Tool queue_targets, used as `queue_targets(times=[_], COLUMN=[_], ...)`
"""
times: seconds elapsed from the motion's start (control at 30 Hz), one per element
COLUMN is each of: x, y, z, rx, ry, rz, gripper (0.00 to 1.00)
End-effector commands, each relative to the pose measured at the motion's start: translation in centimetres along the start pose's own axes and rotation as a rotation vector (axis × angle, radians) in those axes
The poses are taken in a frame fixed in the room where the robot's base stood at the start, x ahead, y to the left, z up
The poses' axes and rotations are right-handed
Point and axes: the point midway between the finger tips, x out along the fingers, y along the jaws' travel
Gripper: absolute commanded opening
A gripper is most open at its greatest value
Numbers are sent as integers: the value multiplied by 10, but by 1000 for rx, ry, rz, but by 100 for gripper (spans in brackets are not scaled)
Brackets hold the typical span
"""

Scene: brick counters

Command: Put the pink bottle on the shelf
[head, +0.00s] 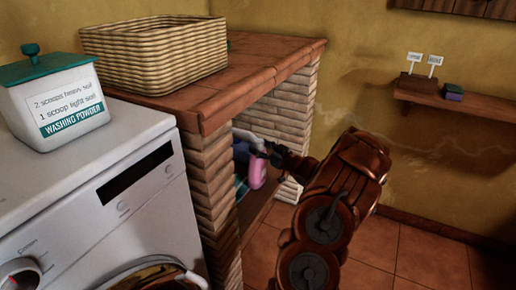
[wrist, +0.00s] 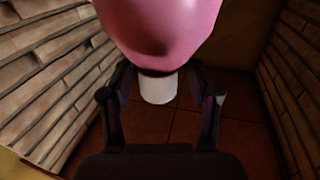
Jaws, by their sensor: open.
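The pink bottle (head: 257,172) stands in the brick niche under the tiled counter in the head view, partly hidden. In the wrist view the pink bottle (wrist: 160,30) fills the top middle, and its white cap (wrist: 158,90) lies between the fingers. My gripper (head: 272,153) reaches into the niche beside the bottle. In the wrist view my gripper (wrist: 161,97) is open, with a finger on each side of the cap; whether they touch it I cannot tell. The wooden shelf (head: 470,113) is on the yellow wall at right.
A wicker basket (head: 150,62) sits on the counter (head: 225,88). A washing powder tub (head: 55,105) stands on the washing machine (head: 90,190). Brick walls (wrist: 50,80) flank my gripper closely.

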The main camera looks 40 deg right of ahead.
Motion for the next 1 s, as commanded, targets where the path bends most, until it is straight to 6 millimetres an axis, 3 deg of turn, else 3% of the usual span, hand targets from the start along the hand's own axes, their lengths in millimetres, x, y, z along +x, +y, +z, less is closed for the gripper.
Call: queue_targets(times=[0.6, 1.0], x=[-87, -105], y=[1, -1], z=[-3, -1], rx=[1, 1], ry=[1, 3], rz=[3, -1], gripper=[61, 61])
